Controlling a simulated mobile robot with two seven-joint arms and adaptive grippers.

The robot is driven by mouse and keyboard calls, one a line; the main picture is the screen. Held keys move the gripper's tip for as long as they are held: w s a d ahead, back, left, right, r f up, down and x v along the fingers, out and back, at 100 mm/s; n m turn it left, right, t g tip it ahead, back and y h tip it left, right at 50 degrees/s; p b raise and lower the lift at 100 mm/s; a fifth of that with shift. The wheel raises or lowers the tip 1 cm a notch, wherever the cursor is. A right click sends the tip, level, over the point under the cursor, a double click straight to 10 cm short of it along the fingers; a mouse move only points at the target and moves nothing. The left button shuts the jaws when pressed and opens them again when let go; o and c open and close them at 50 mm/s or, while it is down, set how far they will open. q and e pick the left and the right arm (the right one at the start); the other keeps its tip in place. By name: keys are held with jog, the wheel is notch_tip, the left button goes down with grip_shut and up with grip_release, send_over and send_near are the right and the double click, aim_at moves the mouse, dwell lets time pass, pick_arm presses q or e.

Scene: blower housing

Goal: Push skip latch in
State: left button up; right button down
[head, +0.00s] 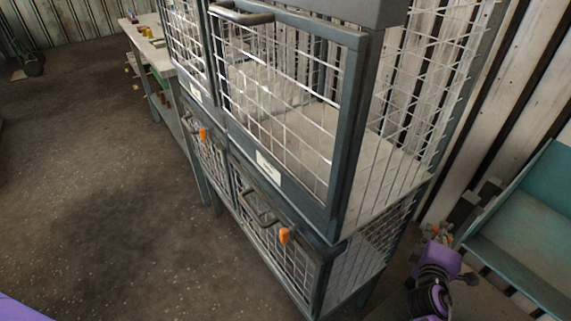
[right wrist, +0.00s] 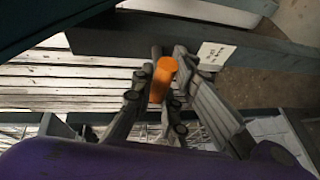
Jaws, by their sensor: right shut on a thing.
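The skip latch (right wrist: 163,78) is an orange piece between the two grey fingers of my right gripper (right wrist: 160,100) in the right wrist view. The gripper is shut on it. In the head view my right gripper (head: 440,234) is at the lower right, beside the left end of the teal skip (head: 525,232). A small bit of orange shows at its fingers there. How far in the latch sits cannot be told. My left gripper is not in view.
A tall grey wire-mesh cabinet (head: 350,130) fills the middle, with orange latches (head: 284,236) on its lower doors. A corrugated wall (head: 520,90) stands behind the skip. A workbench (head: 150,45) is at the back left. The floor at left is mostly clear.

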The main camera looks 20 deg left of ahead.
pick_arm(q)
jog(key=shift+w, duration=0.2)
pick_arm(e)
jog(key=shift+d, duration=0.15)
jog(key=c, duration=1.7)
grip_release()
jog(key=shift+w, duration=0.1)
jog(key=shift+c, duration=0.2)
jog(key=shift+s, duration=0.2)
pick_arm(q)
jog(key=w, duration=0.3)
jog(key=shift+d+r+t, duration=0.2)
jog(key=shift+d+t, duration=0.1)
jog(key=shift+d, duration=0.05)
pick_arm(e)
jog(key=v, duration=1.1)
jog(key=shift+s+r, duration=0.25)
jog(key=shift+s, duration=0.05)
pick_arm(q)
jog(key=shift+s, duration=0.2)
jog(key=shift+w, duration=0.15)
